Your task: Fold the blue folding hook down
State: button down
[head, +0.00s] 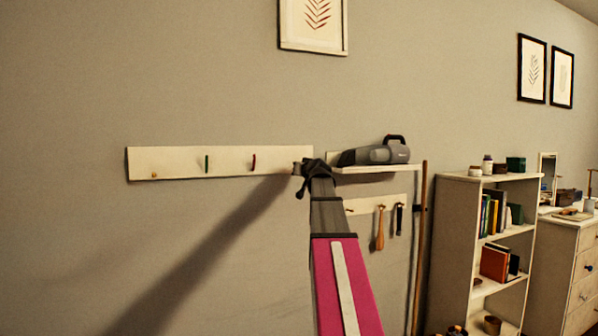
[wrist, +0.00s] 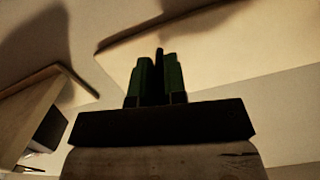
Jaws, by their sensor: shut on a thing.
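A pale hook rail (head: 180,163) is fixed to the wall, with a green hook (head: 206,163) and a red hook (head: 253,161) standing along it. No blue shows on any hook in the head view; the rail's right end is hidden by my gripper (head: 299,168). In the wrist view, the two green fingers of my gripper (wrist: 159,68) are closed on a slim dark piece (wrist: 159,55) between them, in front of the rail. By its place at the rail's right end I take it for the blue folding hook, though its colour is too dark to tell.
A small brass-coloured hook (head: 154,175) is at the rail's left end. Just right of my gripper, a wall shelf (head: 380,169) bears a grey handheld vacuum (head: 375,155). Below it is a short rail (head: 365,205) with hanging tools.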

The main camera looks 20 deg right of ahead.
jog(key=shift+d, duration=0.1)
jog(key=c, duration=1.2)
grip_release()
jog(key=s, duration=1)
jog(key=shift+s+d+r, duration=0.3)
jog(key=shift+s+r, duration=0.05)
jog(key=shift+s, duration=0.05)
